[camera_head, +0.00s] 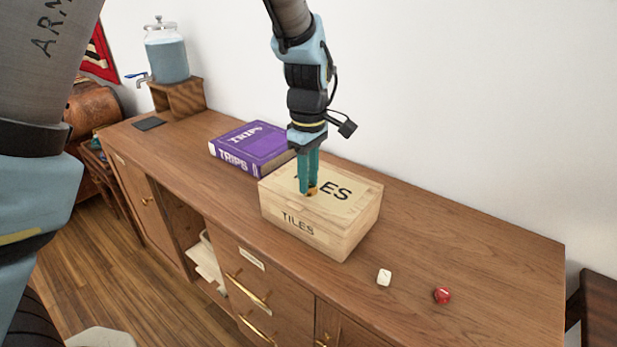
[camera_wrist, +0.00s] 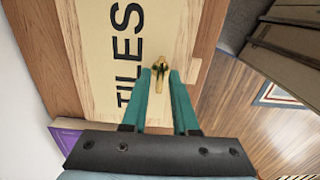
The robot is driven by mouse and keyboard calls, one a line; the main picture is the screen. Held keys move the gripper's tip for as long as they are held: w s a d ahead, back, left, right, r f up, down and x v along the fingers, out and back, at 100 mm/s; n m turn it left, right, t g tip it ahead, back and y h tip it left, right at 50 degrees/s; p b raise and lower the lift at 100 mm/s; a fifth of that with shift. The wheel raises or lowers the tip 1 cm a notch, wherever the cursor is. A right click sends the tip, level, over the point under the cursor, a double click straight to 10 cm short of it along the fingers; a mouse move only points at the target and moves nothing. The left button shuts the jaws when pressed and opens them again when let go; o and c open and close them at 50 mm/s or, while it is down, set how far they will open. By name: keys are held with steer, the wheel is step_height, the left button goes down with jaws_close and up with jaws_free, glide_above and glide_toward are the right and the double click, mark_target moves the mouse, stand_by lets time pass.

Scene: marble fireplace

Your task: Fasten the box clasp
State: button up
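The wooden box (camera_head: 345,235) stands shut on the cabinet, with TILES printed on its lid and front. The brass clasp (camera_wrist: 158,72) sits near the lid's front edge, and a bit of it shows in the head view (camera_head: 313,190). My gripper (camera_head: 308,192) points down over that edge. In the wrist view its teal fingers (camera_wrist: 159,74) are apart, with the clasp between or just past their tips. I cannot tell whether either finger touches it. The clasp's lower part and its catch are not clear.
The wooden cabinet top (camera_head: 470,250) carries a purple book (camera_head: 252,145) behind the box to the left. A white die (camera_head: 384,277) and a red die (camera_head: 442,296) lie to the right. A glass drink dispenser (camera_head: 168,55) stands at the far left.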

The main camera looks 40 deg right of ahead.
steer(key=shift+o, duration=0.8)
step_height(320, 180, up, 11)
steer(key=b, duration=0.2)
steer(key=shift+f, duration=0.15)
